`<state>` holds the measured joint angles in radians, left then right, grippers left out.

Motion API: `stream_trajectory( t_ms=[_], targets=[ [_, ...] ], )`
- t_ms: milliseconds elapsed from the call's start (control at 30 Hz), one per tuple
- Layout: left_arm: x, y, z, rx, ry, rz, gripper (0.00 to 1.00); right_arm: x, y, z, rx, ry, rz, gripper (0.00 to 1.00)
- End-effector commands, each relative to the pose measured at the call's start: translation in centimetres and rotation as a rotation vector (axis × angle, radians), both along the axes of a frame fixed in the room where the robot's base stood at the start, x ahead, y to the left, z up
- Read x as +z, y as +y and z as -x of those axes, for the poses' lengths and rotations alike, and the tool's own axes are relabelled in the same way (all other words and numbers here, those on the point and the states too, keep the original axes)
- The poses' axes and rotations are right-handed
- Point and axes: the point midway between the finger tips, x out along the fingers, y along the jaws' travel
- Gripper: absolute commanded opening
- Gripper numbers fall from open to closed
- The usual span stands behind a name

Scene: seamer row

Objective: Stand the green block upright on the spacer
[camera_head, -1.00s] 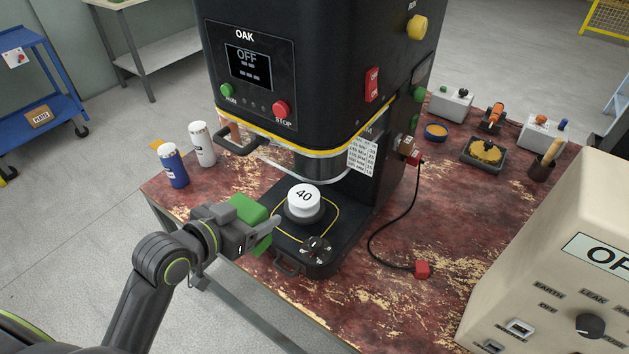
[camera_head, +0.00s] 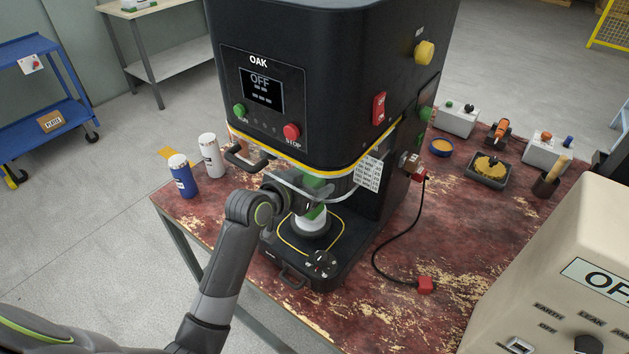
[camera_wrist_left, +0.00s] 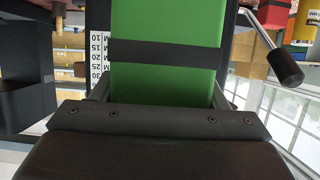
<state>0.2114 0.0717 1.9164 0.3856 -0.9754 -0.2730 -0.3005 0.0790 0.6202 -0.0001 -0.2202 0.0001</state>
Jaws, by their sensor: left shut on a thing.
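The green block (camera_head: 316,212) is in the grip of my left gripper (camera_head: 304,200), above the spacer in the head view. It shows partly behind the clear guard and the gripper. It fills the middle of the left wrist view (camera_wrist_left: 165,75), with a dark band across it. The white spacer (camera_head: 311,224) stands on the black base of the OAK machine, directly under the block. Its top is largely hidden, so I cannot tell whether block and spacer touch. My right gripper is not in view.
The OAK machine (camera_head: 300,120) has a clear guard (camera_head: 345,188) and a front handle (camera_head: 243,160) close to my left gripper. A blue can (camera_head: 183,178) and a white can (camera_head: 211,156) stand to the left. A black cable with a red plug (camera_head: 424,285) lies on the right.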

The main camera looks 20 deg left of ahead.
Motion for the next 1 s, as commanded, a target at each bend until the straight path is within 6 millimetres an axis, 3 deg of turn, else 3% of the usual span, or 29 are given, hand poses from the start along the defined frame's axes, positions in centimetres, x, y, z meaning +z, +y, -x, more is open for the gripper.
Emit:
stream_trajectory(
  t_ms=[100,233,633,667,800,1000],
  targets=[
    [0.2,-0.7,-1.7,-0.001,-0.001,0.0,0.46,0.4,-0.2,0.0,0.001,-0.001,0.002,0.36],
    [-1.3,-0.6,-1.5,-0.001,0.002,0.001,0.46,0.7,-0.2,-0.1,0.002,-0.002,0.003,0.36],
    [-1.9,-0.6,-1.5,0.0,0.0,0.0,0.46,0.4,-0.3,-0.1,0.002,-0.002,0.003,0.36],
    [-1.8,-0.6,-1.5,0.0,-0.001,-0.001,0.72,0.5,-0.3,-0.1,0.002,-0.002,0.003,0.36],
    [-1.8,-0.6,-1.5,0.0,0.0,-0.001,0.9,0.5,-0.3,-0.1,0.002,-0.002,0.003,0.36],
    [-1.8,-0.6,-1.5,0.0,0.0,-0.001,0.9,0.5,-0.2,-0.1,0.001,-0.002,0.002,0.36]
  ],
)
